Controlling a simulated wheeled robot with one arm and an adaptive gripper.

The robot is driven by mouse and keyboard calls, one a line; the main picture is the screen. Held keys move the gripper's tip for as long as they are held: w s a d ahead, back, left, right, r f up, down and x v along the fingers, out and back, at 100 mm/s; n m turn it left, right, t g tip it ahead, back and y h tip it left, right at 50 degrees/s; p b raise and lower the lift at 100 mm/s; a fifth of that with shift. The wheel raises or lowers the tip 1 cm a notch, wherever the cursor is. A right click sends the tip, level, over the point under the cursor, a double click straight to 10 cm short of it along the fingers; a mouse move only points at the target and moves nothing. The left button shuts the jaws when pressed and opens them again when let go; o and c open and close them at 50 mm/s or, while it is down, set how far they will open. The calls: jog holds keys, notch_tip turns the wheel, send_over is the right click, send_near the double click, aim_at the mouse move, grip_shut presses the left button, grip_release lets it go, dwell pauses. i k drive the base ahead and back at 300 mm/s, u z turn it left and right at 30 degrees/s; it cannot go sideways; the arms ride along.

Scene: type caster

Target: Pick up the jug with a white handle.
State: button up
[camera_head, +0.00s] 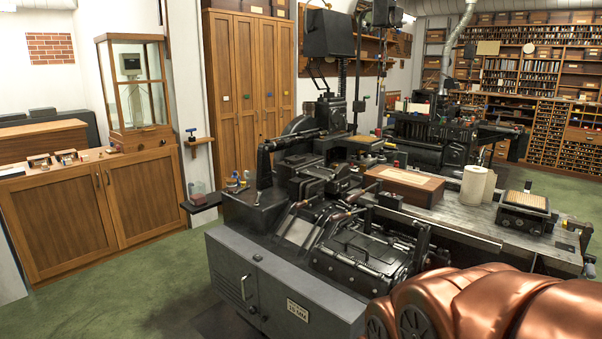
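I cannot make out a jug with a white handle for certain. A group of small containers (236,183), some with blue and yellow parts, stands at the left end of the large black machine (290,275); they are too small to tell apart. A small clear vessel with a reddish lower part (198,190) stands on a dark shelf just left of them, its handle not discernible. My gripper is not in view.
A wooden box (404,184), a white roll (473,185) and a tray-topped device (524,212) occupy the machine's bench. Wooden cabinets (148,195) with a glass case (135,90) stand left. Green floor (130,300) is clear between cabinets and machine.

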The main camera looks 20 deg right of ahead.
aim_at(250, 175)
jog(key=z, duration=0.25)
jog(key=i, duration=1.95)
jog(key=u, duration=0.85)
jog(key=k, duration=0.65)
jog(key=u, duration=0.6)
jog(key=i, duration=3.1)
jog(key=z, duration=0.15)
jog(key=i, duration=1.75)
jog(key=z, duration=0.55)
jog(key=i, duration=1.65)
jog(key=z, duration=0.65)
